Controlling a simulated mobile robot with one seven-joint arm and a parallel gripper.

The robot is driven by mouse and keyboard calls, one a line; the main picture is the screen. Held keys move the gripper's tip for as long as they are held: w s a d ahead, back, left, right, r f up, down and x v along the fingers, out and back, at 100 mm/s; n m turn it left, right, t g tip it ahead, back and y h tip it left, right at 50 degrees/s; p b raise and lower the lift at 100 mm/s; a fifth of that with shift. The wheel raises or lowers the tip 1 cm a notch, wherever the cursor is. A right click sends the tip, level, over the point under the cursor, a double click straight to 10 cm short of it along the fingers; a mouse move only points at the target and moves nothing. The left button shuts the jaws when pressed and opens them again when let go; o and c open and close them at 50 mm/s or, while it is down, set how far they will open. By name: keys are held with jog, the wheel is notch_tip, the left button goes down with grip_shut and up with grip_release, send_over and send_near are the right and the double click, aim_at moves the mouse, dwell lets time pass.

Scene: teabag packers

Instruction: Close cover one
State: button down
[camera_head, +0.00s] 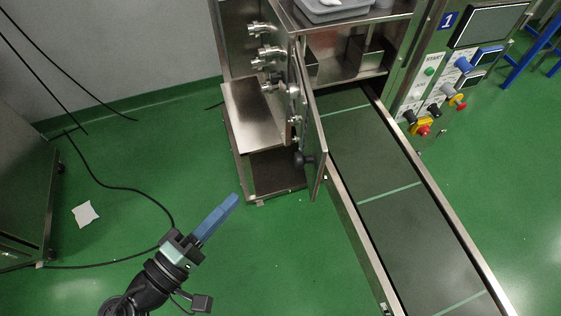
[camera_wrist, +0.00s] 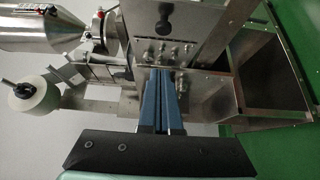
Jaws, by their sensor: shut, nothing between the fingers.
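The cover, a metal panel with a black knob (camera_head: 303,158), stands open in the head view. Its panel (camera_head: 314,125) is seen nearly edge-on, swung out beside the conveyor. In the wrist view a metal plate (camera_wrist: 200,25) with a black knob stands at the top, probably this cover. My gripper (camera_head: 234,198) has blue fingers pressed together, with nothing between them. It is in front of the machine, to the lower left of the cover and apart from it. In the wrist view the fingers (camera_wrist: 162,75) point toward the machine.
A conveyor (camera_head: 375,180) runs down the right of the cover. The machine carries a blue "1" sign (camera_head: 449,20) and a button panel (camera_head: 432,90). Metal fittings (camera_head: 262,53) stick out left of the cover. Cables (camera_head: 110,185) lie on the green floor, mostly free here.

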aim_at(295, 157)
jog(key=s+d+x, duration=0.1)
jog(key=d+x, duration=0.1)
jog(key=x, duration=0.9)
jog(key=shift+d, duration=0.4)
jog(key=shift+s+d, duration=0.1)
